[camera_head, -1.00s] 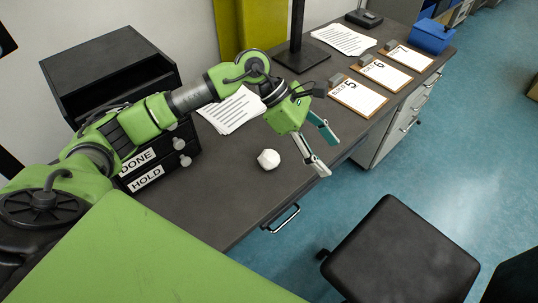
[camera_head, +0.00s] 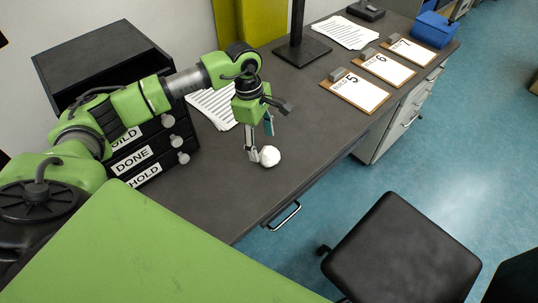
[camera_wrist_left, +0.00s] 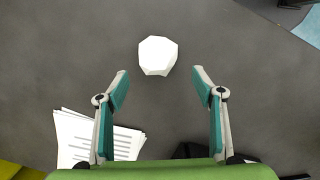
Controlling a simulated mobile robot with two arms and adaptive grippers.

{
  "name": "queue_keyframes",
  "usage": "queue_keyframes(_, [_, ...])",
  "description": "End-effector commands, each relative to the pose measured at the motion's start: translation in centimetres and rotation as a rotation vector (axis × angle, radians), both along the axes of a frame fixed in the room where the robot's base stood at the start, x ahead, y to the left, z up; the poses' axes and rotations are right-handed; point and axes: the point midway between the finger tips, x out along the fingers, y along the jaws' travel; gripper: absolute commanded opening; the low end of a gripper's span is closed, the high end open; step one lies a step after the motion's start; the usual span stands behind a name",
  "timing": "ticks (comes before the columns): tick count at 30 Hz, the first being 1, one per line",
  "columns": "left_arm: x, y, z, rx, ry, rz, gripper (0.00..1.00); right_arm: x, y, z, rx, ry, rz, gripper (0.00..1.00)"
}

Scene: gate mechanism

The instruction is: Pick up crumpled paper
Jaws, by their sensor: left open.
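The crumpled paper (camera_head: 270,156) is a small white faceted ball on the dark grey desk top. My left gripper (camera_head: 261,143) points down at the desk right beside it, and in the head view one finger overlaps the ball's left edge. In the left wrist view the paper (camera_wrist_left: 158,56) lies just beyond the fingertips, centred between them. The left gripper (camera_wrist_left: 160,82) is open with nothing between its fingers. Whether a finger touches the ball cannot be told. My right gripper does not show.
A black drawer unit (camera_head: 95,62) with labelled drawers stands at the desk's left. Printed sheets (camera_head: 214,106) lie behind the gripper. Clipboards (camera_head: 355,91), a dark stand (camera_head: 301,52) and a blue box (camera_head: 436,30) are farther right. A black stool (camera_head: 400,250) stands in front.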

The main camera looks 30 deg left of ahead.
Motion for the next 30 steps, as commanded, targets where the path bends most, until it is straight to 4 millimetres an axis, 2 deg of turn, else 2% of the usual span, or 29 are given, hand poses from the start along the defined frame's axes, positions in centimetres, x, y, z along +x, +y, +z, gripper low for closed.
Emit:
queue_keyframes(5, [0.0, -1.0, -1.3, -0.003, 0.003, -0.001, 0.62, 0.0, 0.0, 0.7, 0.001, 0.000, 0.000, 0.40])
queue_keyframes(8, [0.1, -1.9, -2.7, -0.003, 0.003, -0.001, 0.62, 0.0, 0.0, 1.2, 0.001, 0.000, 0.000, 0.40])
queue_keyframes(12, [0.2, -2.1, -4.5, -0.002, 0.002, 0.000, 0.62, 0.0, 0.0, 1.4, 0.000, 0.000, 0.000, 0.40])
queue_keyframes(21, [0.3, -2.1, -5.1, -0.001, -0.001, 0.000, 0.62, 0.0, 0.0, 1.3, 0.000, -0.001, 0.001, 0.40])
queue_keyframes(25, [0.3, -2.1, -5.1, -0.001, -0.001, 0.000, 0.32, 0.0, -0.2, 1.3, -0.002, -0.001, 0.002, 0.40])
queue_keyframes(30, [0.3, -2.1, -5.0, -0.001, -0.001, 0.000, 0.32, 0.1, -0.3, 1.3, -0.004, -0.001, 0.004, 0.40])
